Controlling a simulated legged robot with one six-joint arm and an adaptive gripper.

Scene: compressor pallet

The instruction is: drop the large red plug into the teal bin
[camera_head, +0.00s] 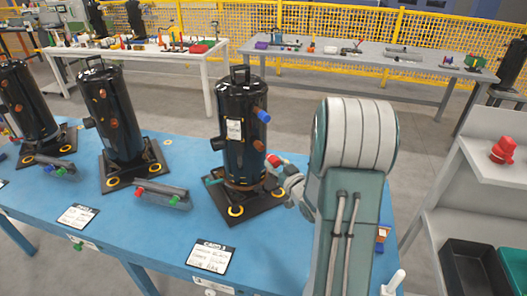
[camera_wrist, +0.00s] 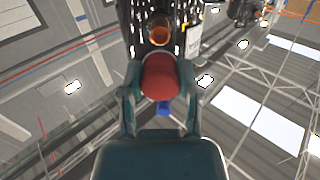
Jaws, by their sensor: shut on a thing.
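The large red plug (camera_head: 273,160) is at the lower right side of the rightmost black compressor (camera_head: 240,115). My gripper (camera_head: 284,171) is shut on it, and in the wrist view the red plug (camera_wrist: 159,76) sits between the two teal fingers. I cannot tell whether the plug is still seated in a port or just clear of it. A copper port (camera_wrist: 160,34) shows beyond the plug in the wrist view. The teal bin (camera_head: 515,262) is partly in view at the lower right edge, on the grey shelf.
A dark bin (camera_head: 468,268) stands left of the teal one. A red part (camera_head: 503,150) sits on the upper shelf (camera_head: 492,128). A blue plug (camera_head: 262,115) sticks out of the compressor. Two more compressors stand left on the blue table (camera_head: 150,240). Grey floor separates table and shelf.

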